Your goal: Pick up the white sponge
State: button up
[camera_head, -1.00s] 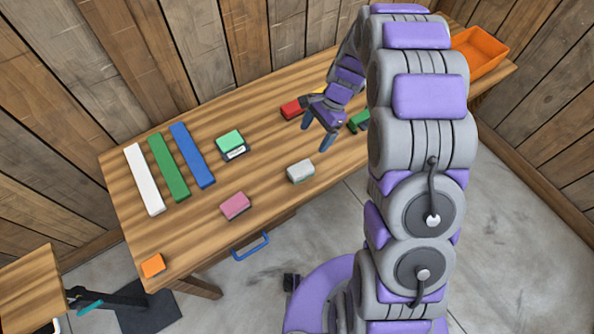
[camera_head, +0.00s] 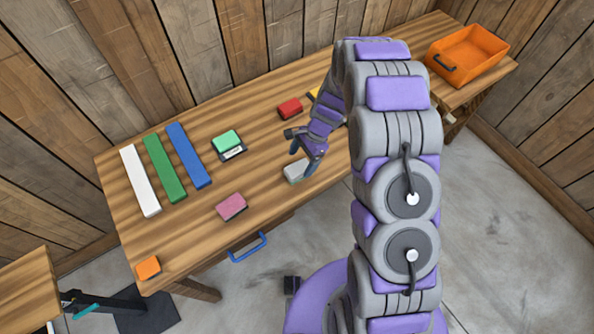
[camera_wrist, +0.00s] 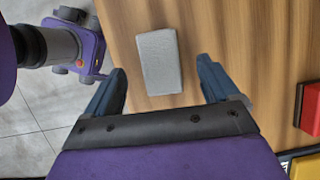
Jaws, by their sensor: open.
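The white sponge (camera_wrist: 159,62) looks pale grey and lies flat on the wooden table. In the wrist view it sits just beyond and between my two blue fingertips, apart from both. In the head view the sponge (camera_head: 295,171) lies near the table's front edge, its right side partly hidden by my gripper (camera_head: 302,160). My gripper in the wrist view (camera_wrist: 161,85) is open and empty, with its fingers spread wider than the sponge.
A red block (camera_head: 290,109), a pink sponge (camera_head: 232,207) and a green sponge (camera_head: 227,140) lie around on the table (camera_head: 262,160). White, green and blue bars lie at left. An orange bin (camera_head: 468,56) stands at the far right. A blue drawer handle (camera_head: 248,247) juts from the front.

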aim_at(299, 167)
jog(key=shift+d+f, duration=0.2)
jog(key=shift+f, duration=0.05)
jog(key=b+x, duration=0.1)
jog(key=x, duration=0.3)
jog(key=shift+f, duration=0.25)
jog(key=shift+a+f, duration=0.2)
jog(key=shift+a, duration=0.2)
jog(key=shift+d, duration=0.5)
jog(key=c, duration=0.4)
jog(key=shift+a, duration=0.3)
jog(key=c, duration=0.8)
jog(key=shift+d, duration=0.1)
